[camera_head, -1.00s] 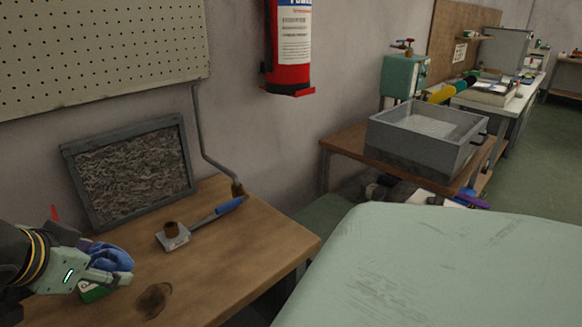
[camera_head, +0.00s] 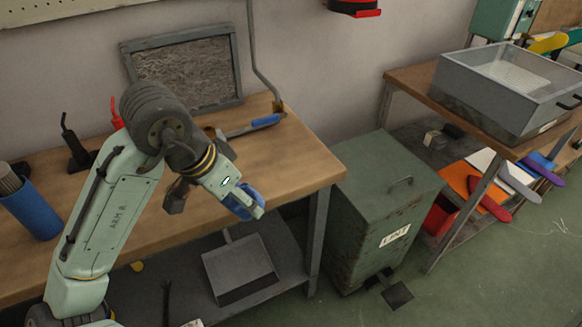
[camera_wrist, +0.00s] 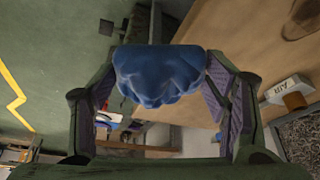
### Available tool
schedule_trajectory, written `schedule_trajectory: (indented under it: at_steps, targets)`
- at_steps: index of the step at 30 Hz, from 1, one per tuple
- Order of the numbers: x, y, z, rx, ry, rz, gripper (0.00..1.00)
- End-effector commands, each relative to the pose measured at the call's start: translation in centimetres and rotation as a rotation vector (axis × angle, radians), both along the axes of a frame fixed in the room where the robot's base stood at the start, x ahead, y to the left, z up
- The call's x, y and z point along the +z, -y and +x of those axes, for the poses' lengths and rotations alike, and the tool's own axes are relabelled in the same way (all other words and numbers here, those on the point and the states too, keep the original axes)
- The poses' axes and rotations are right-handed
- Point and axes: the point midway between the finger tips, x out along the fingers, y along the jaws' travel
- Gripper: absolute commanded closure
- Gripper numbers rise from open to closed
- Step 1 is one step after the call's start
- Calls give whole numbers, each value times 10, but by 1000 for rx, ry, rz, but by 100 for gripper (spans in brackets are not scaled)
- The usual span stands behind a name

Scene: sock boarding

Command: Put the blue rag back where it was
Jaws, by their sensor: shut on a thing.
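The blue rag (camera_head: 241,201) is bunched up in my gripper (camera_head: 250,204), which is shut on it. In the head view they are in front of the wooden bench's right end, partly in line with its edge. In the wrist view the crumpled blue rag (camera_wrist: 158,75) fills the space between the two fingers of my gripper (camera_wrist: 160,80), and nothing is seen under it. The wooden bench (camera_head: 300,165) shows behind my arm. The spot the rag came from cannot be told from these frames.
A green bin marked LINT (camera_head: 385,205) stands right of the bench. A dustpan (camera_head: 238,268) lies on the bench's lower shelf. A blue-handled tool (camera_head: 264,121) and a framed mesh panel (camera_head: 190,72) are at the back. A blue cup (camera_head: 32,210) is at left. A metal box (camera_head: 500,90) sits on the right table.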

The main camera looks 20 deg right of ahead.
Motion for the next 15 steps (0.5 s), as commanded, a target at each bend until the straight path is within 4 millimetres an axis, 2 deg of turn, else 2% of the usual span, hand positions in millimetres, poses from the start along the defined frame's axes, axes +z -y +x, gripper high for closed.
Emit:
schedule_trajectory:
  at_steps: [15]
  targets:
    - [-8, 86, 94, 0, -2, 1, 53]
